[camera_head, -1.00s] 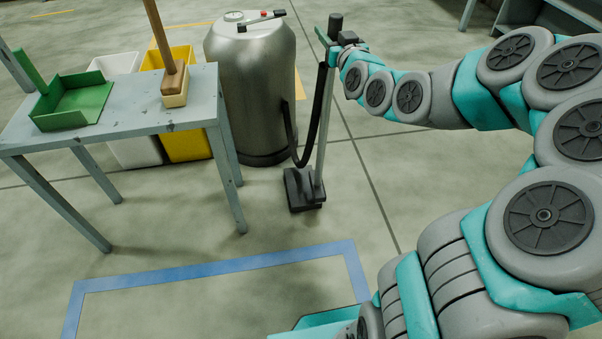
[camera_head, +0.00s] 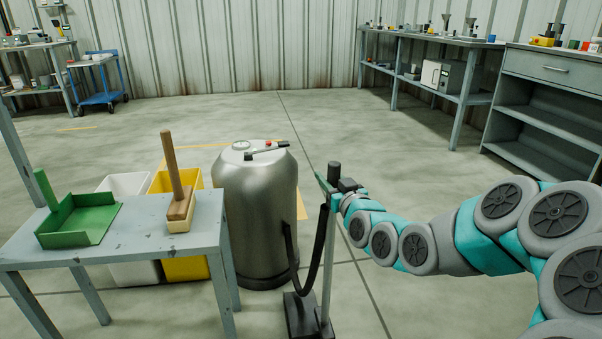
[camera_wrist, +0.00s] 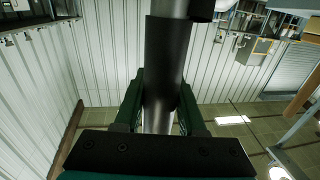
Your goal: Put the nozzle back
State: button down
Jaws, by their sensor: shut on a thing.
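The nozzle (camera_head: 327,262) is a long grey metal wand with a dark grip at its top and a dark floor head at its foot. It stands roughly upright just right of the steel vacuum tank (camera_head: 254,215). A black hose (camera_head: 313,262) loops between the two. My gripper (camera_head: 329,188) is shut on the wand near its top. In the wrist view my gripper (camera_wrist: 160,112) has its green fingers on both sides of the wand (camera_wrist: 167,65). The foot's lower part is cut off by the frame edge, so its floor contact cannot be told.
A grey table (camera_head: 140,244) at left holds a green dustpan (camera_head: 80,222) and a brush (camera_head: 178,205). White (camera_head: 130,186) and yellow (camera_head: 187,268) bins stand behind it. Shelving (camera_head: 545,120) and a workbench (camera_head: 425,45) line the right. Open floor lies behind the tank.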

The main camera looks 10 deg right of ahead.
jog(key=w+a+f, duration=0.2)
jog(key=w, duration=0.3)
jog(key=w+a+f, duration=0.2)
jog(key=w+a, duration=0.1)
jog(key=w, duration=0.3)
jog(key=shift+f, duration=0.45)
jog(key=c, duration=0.5)
grip_release()
jog(key=shift+f, duration=0.1)
jog(key=s+d+b, duration=0.2)
jog(key=s+b, duration=0.5)
jog(key=s, duration=0.4)
jog(key=shift+s, duration=0.35)
